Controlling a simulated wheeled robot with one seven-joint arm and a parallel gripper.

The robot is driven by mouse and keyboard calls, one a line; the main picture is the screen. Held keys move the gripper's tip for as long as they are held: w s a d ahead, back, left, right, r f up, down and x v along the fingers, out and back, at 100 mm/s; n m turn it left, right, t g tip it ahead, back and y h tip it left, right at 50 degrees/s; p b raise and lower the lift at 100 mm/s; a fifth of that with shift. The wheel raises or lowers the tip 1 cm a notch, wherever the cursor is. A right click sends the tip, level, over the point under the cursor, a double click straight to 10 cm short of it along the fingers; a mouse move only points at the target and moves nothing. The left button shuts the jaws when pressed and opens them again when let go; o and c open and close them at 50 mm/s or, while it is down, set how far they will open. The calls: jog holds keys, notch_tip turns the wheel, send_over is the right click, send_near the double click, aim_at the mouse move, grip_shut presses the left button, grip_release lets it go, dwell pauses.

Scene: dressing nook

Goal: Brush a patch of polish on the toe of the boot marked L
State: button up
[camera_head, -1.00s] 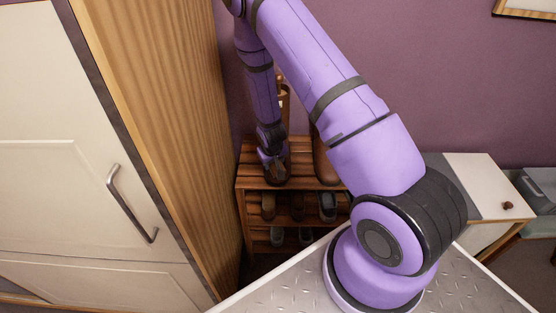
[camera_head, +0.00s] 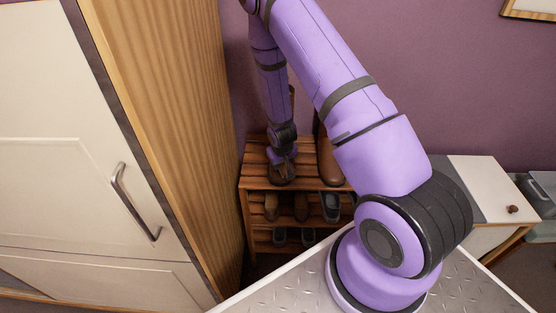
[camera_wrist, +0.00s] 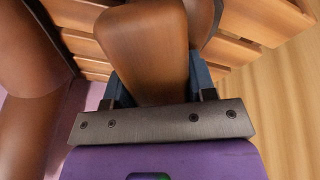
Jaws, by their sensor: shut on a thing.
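My gripper (camera_head: 281,158) is over the toe of a brown boot (camera_head: 283,176) on the top of the slatted shoe rack. The arm hides most of that boot in the head view. In the wrist view the gripper (camera_wrist: 158,88) is shut on a brown wooden brush (camera_wrist: 146,45), held between dark blue fingers. Part of the boot shows behind the brush (camera_wrist: 206,18). The brush's bristles, any contact with the toe and any polish are hidden. A second brown boot (camera_head: 327,160) stands to the right, and it fills the left of the wrist view (camera_wrist: 40,50). No L mark is readable.
The wooden rack (camera_head: 255,180) holds several shoes on its lower shelves. A tall cabinet with a wood side (camera_head: 180,120) stands close on the left. A purple wall is behind. A low white-and-grey unit (camera_head: 480,185) stands at the right.

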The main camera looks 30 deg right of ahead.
jog(key=shift+s+d, duration=0.5)
jog(key=shift+d, duration=0.25)
jog(key=shift+s+d, duration=0.45)
jog(key=shift+d, duration=0.25)
jog(key=shift+f, duration=0.1)
jog(key=shift+v, duration=3)
jog(key=shift+v, duration=1.55)
jog(key=shift+w, duration=0.1)
